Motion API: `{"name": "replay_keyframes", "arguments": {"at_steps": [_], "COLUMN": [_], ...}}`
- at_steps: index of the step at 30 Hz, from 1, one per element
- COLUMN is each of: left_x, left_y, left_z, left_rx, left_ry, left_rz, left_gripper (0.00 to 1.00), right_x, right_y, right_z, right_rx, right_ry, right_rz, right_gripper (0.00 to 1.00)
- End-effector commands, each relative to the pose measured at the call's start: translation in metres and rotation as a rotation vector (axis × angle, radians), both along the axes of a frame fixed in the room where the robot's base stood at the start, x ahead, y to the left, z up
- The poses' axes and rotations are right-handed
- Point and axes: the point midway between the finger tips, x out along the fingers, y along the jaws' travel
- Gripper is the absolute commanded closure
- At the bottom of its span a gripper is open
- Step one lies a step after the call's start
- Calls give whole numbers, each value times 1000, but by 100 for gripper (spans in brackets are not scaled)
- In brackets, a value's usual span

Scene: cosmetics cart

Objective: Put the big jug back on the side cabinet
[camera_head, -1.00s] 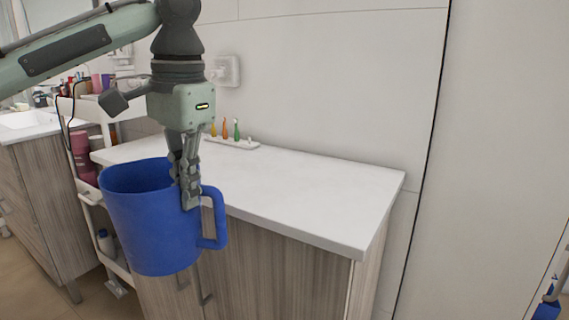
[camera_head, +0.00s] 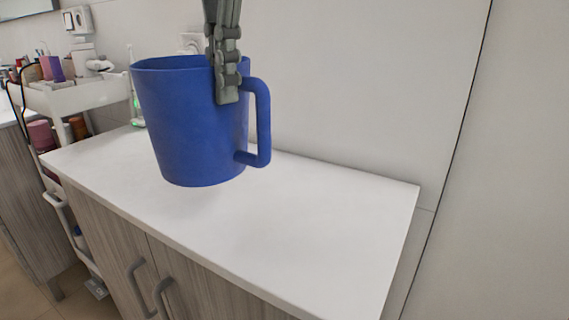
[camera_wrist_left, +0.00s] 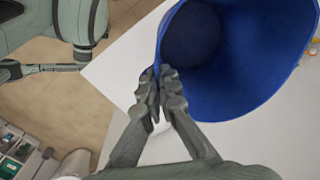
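The big blue jug (camera_head: 198,125) is upright in the head view, with its handle (camera_head: 263,120) to the right. My left gripper (camera_head: 226,92) comes from above and is shut on the jug's rim near the handle side. In the left wrist view the jug (camera_wrist_left: 235,65) shows its open mouth, and the left gripper (camera_wrist_left: 160,90) pinches its wall. The jug appears to hang above the white top of the side cabinet (camera_head: 310,225); the exact gap is hard to tell. My right gripper does not show.
A white trolley (camera_head: 95,97) with several cosmetics stands left of the cabinet. A small item (camera_head: 136,105) at the back of the top is partly hidden by the jug. The right part of the top is clear. A wall stands behind.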

Motion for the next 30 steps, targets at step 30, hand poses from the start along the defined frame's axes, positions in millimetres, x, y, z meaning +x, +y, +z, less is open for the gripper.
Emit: {"name": "replay_keyframes", "arguments": {"at_steps": [30], "left_x": [-10], "left_y": [-79], "left_z": [-87], "left_rx": [-1], "left_ry": [-2], "left_rz": [2], "left_gripper": [100], "right_x": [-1], "right_y": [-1], "right_z": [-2], "right_rx": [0], "right_ry": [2], "right_rz": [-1], "right_gripper": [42]}}
